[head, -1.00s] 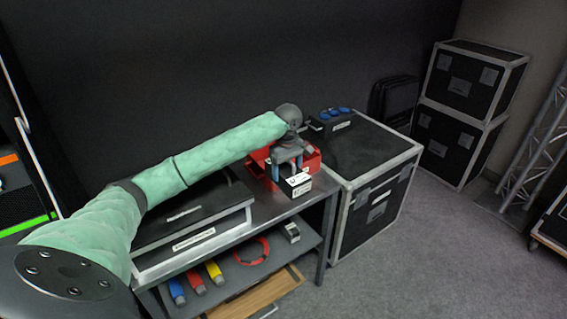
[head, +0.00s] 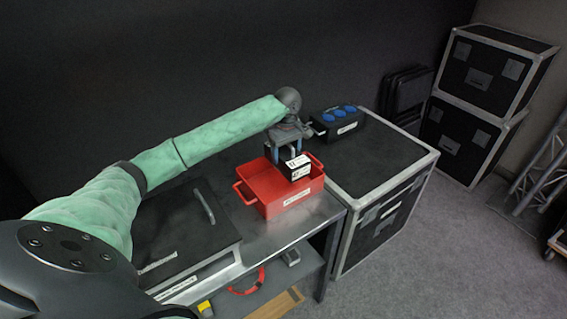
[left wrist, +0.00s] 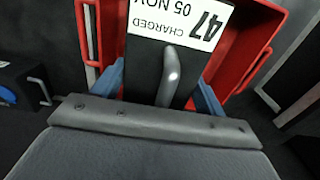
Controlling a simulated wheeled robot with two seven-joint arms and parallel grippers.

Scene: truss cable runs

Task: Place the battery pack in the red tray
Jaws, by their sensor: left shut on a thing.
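The battery pack (head: 297,168) is a black block with a white label, held above the back right part of the red tray (head: 268,199). In the left wrist view the battery pack (left wrist: 186,22) shows its label reading "47", "CHARGED", "05 NOV" and a grey handle. My left gripper (head: 290,148) is shut on it, with blue fingers on either side in the left wrist view (left wrist: 163,90). The red tray, with side handles, stands on the grey table and also shows behind the pack in the wrist view (left wrist: 262,25). My right gripper is not in view.
A black box with blue sockets (head: 338,121) sits on a black flight case (head: 375,165) right of the table (head: 300,228). A black case with a handle (head: 185,228) lies left of the tray. A lower shelf holds a red cable ring (head: 247,283).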

